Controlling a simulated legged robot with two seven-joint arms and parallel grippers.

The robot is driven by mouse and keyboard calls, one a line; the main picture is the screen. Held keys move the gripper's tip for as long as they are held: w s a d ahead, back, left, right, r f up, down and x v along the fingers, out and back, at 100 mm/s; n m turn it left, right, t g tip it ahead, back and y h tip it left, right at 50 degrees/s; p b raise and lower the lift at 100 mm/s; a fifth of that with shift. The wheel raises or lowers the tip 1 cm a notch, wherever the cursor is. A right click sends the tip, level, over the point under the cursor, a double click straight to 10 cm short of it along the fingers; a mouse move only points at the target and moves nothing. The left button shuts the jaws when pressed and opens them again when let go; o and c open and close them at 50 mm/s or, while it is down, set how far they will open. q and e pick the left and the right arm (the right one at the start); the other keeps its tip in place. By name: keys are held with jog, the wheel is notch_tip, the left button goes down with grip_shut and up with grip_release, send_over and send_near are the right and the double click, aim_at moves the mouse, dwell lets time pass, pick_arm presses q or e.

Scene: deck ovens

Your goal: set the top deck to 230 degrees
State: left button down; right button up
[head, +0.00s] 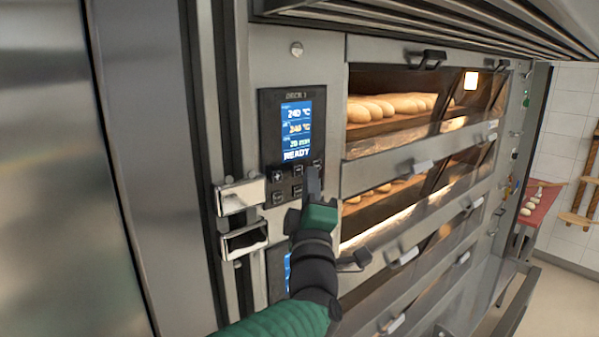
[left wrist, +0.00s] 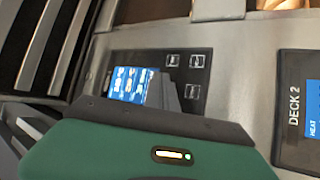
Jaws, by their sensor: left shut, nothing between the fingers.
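The top deck's control panel (head: 265,140) is black and headed DECK 1. Its blue display (head: 297,130) appears to show 240 °C at the top, a second orange °C line, a minutes line and READY. Below are small buttons, with a plus button (head: 277,176) at the left. My left gripper (head: 314,182) is shut and empty, its tip in front of the right end of the button rows, hiding part of them. I cannot tell whether it touches. In the left wrist view the finger (left wrist: 166,92) overlaps the display's edge (left wrist: 130,84), beside several buttons (left wrist: 197,62). My right gripper is not in view.
The DECK 2 panel (left wrist: 298,120) lies below the first one, partly behind my arm in the head view. Chrome latches (head: 240,196) stick out at the left. Oven doors with handles (head: 430,58) are at the right, with loaves (head: 390,106) inside.

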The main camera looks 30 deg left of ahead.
pick_arm(q)
jog(key=shift+a, duration=0.15)
jog(key=shift+w+a+b, duration=0.1)
jog(key=shift+a+b, duration=0.15)
jog(key=shift+b, duration=0.2)
dwell(0.3)
jog(key=shift+w+a+r+b, duration=0.1)
jog(key=shift+a+r+b, duration=0.05)
jog(key=shift+a+b, duration=0.3)
dwell(0.6)
jog(key=shift+d, duration=0.35)
jog(key=shift+s+d+b, duration=0.25)
jog(key=shift+b, duration=0.1)
